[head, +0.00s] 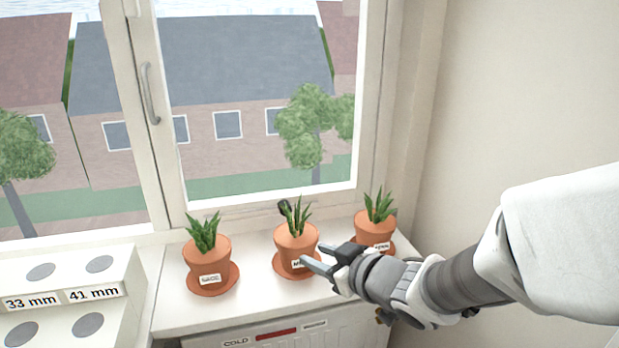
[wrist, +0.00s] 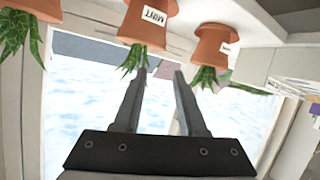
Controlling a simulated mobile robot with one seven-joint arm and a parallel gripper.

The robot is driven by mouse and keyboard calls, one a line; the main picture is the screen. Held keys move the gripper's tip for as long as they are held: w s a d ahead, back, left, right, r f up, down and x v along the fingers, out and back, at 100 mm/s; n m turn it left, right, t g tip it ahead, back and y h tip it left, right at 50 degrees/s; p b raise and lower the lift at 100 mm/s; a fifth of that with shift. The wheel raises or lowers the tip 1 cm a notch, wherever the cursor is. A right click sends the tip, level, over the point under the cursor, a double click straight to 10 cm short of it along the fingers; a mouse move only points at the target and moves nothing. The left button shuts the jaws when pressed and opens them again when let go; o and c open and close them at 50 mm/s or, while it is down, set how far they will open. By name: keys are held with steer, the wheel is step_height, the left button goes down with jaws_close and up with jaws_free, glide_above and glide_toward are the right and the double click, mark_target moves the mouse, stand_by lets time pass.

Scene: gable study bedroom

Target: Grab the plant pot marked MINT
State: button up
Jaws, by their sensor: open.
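The pot marked MINT (wrist: 150,25) is terracotta with spiky green leaves and a white label; the wrist view shows it upside down, just beyond my fingertips. In the head view it is the middle pot (head: 296,238) on the windowsill, upright on a saucer, its label partly hidden by my gripper. My gripper (head: 312,255) is open, with its fingertips close at the pot's front right. In the wrist view my gripper's two fingers (wrist: 160,74) are apart with nothing between them. Whether a finger touches the pot I cannot tell.
Similar labelled pots stand to the left (head: 208,262) and right (head: 376,228); the right one is close behind my gripper. The window (head: 265,100) is behind the pots. A white holed block (head: 65,270) marked 33 mm and 41 mm is at left. A radiator (head: 290,338) is below the sill.

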mark_target(282, 244)
steer(key=shift+b+x, duration=0.95)
steer(key=shift+x, duration=6.3)
steer(key=shift+s+a+f, duration=0.1)
steer(key=shift+s+a, duration=0.05)
steer(key=shift+s, duration=0.1)
steer(key=c, duration=0.6)
jaws_close()
steer(key=shift+s+f, duration=0.1)
steer(key=shift+f, duration=0.05)
